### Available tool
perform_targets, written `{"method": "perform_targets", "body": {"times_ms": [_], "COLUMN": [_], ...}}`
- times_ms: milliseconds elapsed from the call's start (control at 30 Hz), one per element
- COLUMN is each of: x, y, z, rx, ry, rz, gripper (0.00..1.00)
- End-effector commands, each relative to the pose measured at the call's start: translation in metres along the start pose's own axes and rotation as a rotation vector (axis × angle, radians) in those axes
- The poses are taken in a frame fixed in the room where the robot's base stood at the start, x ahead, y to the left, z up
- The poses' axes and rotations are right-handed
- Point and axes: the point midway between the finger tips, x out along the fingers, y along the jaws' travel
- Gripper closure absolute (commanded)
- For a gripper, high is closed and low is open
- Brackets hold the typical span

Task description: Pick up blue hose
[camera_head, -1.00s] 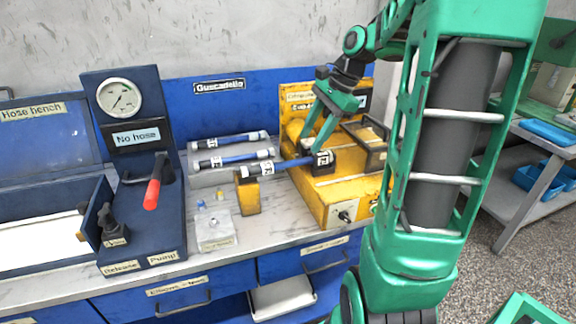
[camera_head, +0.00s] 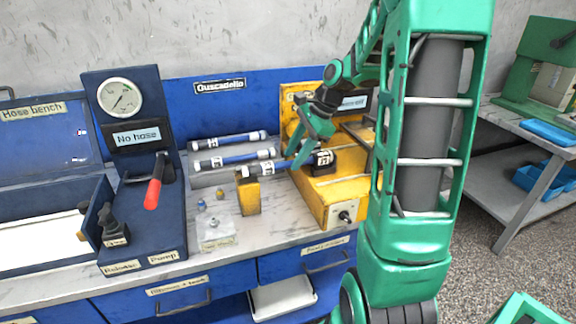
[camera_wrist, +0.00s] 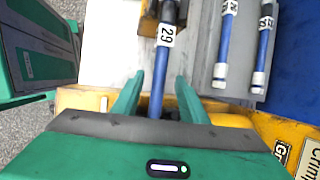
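A blue hose (camera_head: 285,165) with dark, labelled ends lies across a small yellow support (camera_head: 249,197) and the yellow crimping machine (camera_head: 331,195). Its right end sits at the machine's dark die. My gripper (camera_head: 298,157) is over the hose's middle in the head view. In the wrist view, my gripper (camera_wrist: 159,88) is open, with one green finger on each side of the hose (camera_wrist: 157,81) and gaps on both sides. Two more blue hoses, a rear one (camera_head: 231,140) and a front one (camera_head: 238,158), lie on a grey rack left of it.
The hose bench (camera_head: 140,215) with gauge, "No hose" display and red pump lever stands at the left. Small fittings and a clear box (camera_head: 216,231) lie on the countertop before the rack. The blue back panel (camera_head: 200,95) rises behind.

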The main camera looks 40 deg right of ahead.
Motion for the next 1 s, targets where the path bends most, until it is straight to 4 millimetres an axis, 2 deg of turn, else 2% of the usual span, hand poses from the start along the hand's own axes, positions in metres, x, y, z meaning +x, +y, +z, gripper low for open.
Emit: {"method": "perform_targets", "body": {"times_ms": [167,433,600,1000], "x": [0.018,0.019,0.019,0.016], "y": [0.0,0.0,0.0,-0.001], "z": [-0.001,-0.001,-0.001,0.0], "rx": [0.0,0.0,0.0,-0.001], "ry": [0.0,0.001,0.001,0.001], "rz": [0.002,0.0,0.0,-0.002], "gripper": [0.61,0.61,1.0,1.0]}}
